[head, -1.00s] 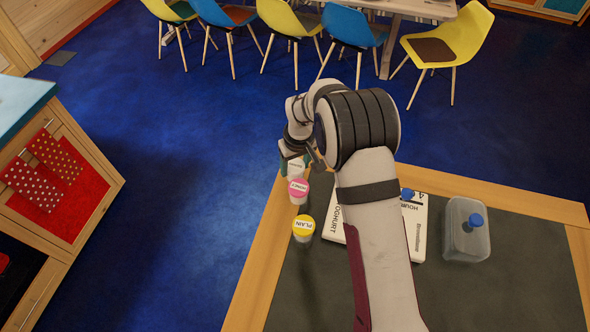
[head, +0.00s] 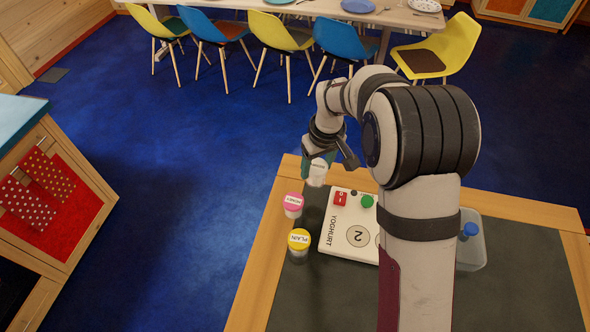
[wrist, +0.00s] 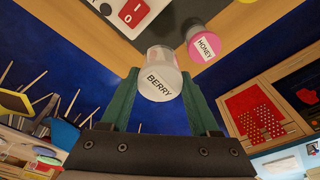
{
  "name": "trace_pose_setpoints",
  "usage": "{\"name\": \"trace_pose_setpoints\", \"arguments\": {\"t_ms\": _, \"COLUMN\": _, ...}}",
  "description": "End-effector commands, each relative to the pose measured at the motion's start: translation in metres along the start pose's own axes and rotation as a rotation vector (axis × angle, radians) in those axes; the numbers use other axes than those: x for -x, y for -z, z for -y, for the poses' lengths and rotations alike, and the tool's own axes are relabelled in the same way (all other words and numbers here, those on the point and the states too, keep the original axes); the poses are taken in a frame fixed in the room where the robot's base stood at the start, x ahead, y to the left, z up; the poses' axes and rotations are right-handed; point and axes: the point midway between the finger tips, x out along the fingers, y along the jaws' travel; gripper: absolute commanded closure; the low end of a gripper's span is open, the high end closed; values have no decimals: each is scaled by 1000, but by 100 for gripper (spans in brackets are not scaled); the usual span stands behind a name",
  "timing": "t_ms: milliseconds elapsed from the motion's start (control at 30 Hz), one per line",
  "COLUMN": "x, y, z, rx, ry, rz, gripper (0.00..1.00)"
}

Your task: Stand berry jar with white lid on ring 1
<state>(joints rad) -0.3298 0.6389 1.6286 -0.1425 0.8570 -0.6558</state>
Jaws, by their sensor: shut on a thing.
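The berry jar (head: 317,174) with its white lid is in my gripper (head: 318,162), above the table's far left part. In the wrist view the lid (wrist: 159,83) reads BERRY, between the two green fingers of my gripper (wrist: 160,76). The fingers are shut on the jar. The white yoghurt maker (head: 331,241) lies on the table to the jar's right and nearer. Its ring marked 2 (head: 357,236) shows. I cannot make out ring 1; my arm hides the right part of the maker.
The pink-lidded honey jar (head: 293,204) and yellow-lidded plain jar (head: 299,241) stand at the table's left side. The maker has a red switch (head: 340,199) and green knob (head: 367,201). A clear box with a blue knob (head: 470,229) stands at right, partly behind my arm.

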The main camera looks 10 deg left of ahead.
Motion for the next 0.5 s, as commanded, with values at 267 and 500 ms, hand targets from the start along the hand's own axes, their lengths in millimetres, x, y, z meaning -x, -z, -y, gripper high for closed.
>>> {"name": "trace_pose_setpoints", "arguments": {"t_ms": 267, "x": 32, "y": -26, "z": -33, "rx": -1, "ry": -1, "rz": -1, "gripper": 100}}
{"name": "trace_pose_setpoints", "arguments": {"t_ms": 500, "x": 41, "y": -44, "z": -49, "rx": -22, "ry": -4, "rz": 0, "gripper": 100}}
